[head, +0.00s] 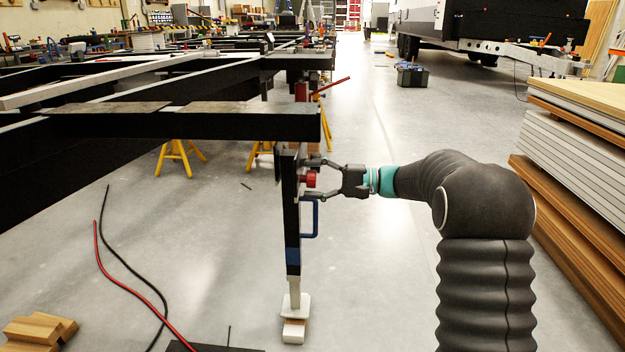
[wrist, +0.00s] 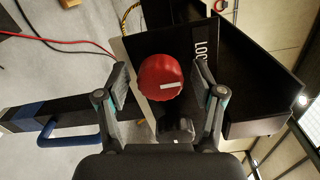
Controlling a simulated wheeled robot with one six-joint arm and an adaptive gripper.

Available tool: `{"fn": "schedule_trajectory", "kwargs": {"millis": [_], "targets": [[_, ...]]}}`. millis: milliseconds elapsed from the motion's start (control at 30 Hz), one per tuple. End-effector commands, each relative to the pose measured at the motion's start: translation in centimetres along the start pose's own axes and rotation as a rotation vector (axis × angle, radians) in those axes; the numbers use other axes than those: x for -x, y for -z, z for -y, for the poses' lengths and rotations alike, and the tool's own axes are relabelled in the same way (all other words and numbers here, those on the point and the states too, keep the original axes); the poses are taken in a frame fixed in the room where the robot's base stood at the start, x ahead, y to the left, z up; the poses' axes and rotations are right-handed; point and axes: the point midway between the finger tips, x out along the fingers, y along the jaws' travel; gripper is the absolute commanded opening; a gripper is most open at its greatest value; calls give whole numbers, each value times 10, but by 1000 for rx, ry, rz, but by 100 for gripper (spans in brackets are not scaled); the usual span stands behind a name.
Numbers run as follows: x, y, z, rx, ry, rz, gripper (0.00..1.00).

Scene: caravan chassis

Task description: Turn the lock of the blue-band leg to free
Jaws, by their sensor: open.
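The blue-band leg (head: 291,215) hangs upright from the black chassis beam, its blue band (head: 292,256) low on the black tube. Its lock is a round red knob (head: 311,179) on the leg's right side. In the wrist view the red knob (wrist: 158,72) bears a short white line, nearly level, pointing right. A white label beside it (wrist: 201,50) reads "LOC", the rest hidden by a finger. My gripper (head: 319,179) is open, its fingers on either side of the knob. In the wrist view my gripper (wrist: 161,86) shows gaps on both sides of the knob.
A blue handle (head: 316,218) sticks out from the leg just below my gripper. The leg's foot stands on a white-and-wood block (head: 294,330). The chassis beam (head: 200,122) runs above. Stacked panels (head: 590,130) stand at the right. Red and black cables lie on the floor at left.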

Motion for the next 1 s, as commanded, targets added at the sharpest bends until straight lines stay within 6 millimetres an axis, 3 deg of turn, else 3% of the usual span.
{"fn": "schedule_trajectory", "kwargs": {"millis": [233, 700, 1000], "targets": [[13, 1, 0, 0, 1, -4, 68], [98, 1, 0, 0, 0, -2, 68], [119, 0, 0, 0, 0, 0, 68]]}}
